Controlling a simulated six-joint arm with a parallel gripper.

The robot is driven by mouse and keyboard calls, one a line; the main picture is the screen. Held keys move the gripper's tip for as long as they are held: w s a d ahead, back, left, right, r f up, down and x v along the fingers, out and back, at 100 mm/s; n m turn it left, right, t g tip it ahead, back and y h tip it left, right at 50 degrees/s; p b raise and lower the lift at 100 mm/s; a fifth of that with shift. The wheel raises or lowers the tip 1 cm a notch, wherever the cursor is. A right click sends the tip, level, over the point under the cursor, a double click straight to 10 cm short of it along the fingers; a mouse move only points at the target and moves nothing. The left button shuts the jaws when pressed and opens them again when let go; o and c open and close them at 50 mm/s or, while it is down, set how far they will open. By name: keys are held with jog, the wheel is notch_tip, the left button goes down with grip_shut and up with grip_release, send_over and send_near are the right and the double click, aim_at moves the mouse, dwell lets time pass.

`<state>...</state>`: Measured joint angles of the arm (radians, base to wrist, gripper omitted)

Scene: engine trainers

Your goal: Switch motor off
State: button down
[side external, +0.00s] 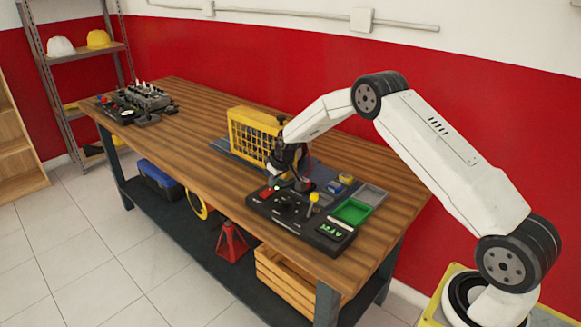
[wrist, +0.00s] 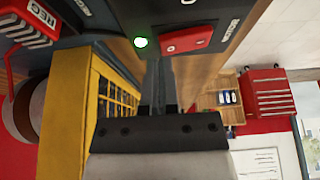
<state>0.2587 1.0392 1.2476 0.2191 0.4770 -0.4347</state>
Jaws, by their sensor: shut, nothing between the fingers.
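A black control panel (side external: 285,222) lies on the wooden bench, with a red switch (side external: 268,191) at its left end. In the wrist view the red switch (wrist: 186,40) sits beside a lit green lamp (wrist: 140,42). My gripper (side external: 280,181) points down over the left part of the panel. In the wrist view my gripper (wrist: 158,62) is shut and empty, its tips close to the lamp and the switch. I cannot tell whether they touch the panel. A yellow cage (side external: 254,134), perhaps over the motor, stands behind my gripper; it also shows in the wrist view (wrist: 85,110).
A yellow-knobbed lever (side external: 314,197) stands up from the panel, near a green tray (side external: 352,211) and a grey tray (side external: 371,194). Another engine unit (side external: 143,100) is at the bench's far left. The bench between it and the cage is clear.

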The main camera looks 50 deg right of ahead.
jog(key=shift+f, duration=0.5)
jog(key=shift+r, duration=0.1)
dwell(0.3)
notch_tip(320, 180, up, 7)
jog(key=shift+f, duration=0.1)
dwell(1.0)
jog(key=shift+a, duration=0.1)
jog(key=shift+s+a+r, duration=0.2)
jog(key=shift+s, duration=0.05)
jog(key=s+a+r, duration=0.1)
jog(key=s+a, duration=0.3)
jog(key=s, duration=0.7)
jog(key=s+a+r+g, duration=0.1)
jog(key=s+a, duration=0.4)
jog(key=s, duration=0.6)
jog(key=s+a+r+g, duration=0.1)
jog(key=s+a, duration=0.4)
jog(key=s, duration=0.6)
jog(key=shift+r, duration=0.5)
